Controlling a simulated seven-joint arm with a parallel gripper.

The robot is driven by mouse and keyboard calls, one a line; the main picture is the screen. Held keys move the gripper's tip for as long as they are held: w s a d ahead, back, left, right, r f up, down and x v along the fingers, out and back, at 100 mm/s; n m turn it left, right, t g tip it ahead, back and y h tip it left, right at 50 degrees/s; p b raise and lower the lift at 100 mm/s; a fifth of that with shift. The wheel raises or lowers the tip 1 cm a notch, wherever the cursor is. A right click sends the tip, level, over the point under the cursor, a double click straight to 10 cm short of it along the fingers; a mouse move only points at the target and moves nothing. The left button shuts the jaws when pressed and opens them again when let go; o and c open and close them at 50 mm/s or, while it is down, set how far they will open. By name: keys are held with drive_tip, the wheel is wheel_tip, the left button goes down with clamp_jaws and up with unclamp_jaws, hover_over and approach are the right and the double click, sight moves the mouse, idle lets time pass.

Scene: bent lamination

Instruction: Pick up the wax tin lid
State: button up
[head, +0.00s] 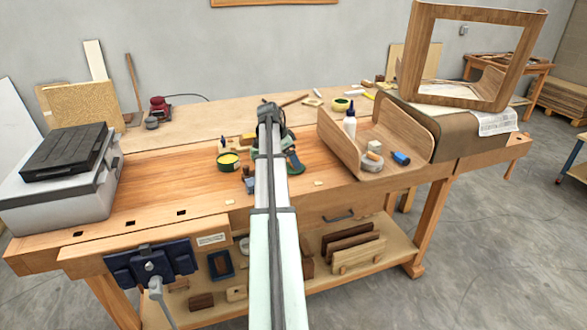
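An open round tin (228,161) with a dark green side and yellow contents stands on the workbench, left of my arm. No lid can be picked out for certain. My arm reaches over the bench from below and ends in a dark part (268,113), right of and beyond the open tin. My gripper's fingers cannot be made out there, and the arm hides part of the bench.
A grey case (62,189) stands at left. The bench's left front is mostly clear.

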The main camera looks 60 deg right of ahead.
drive_tip(key=shift+x, duration=0.95)
drive_tip(key=shift+c, duration=0.3)
drive_tip(key=c, duration=1.1)
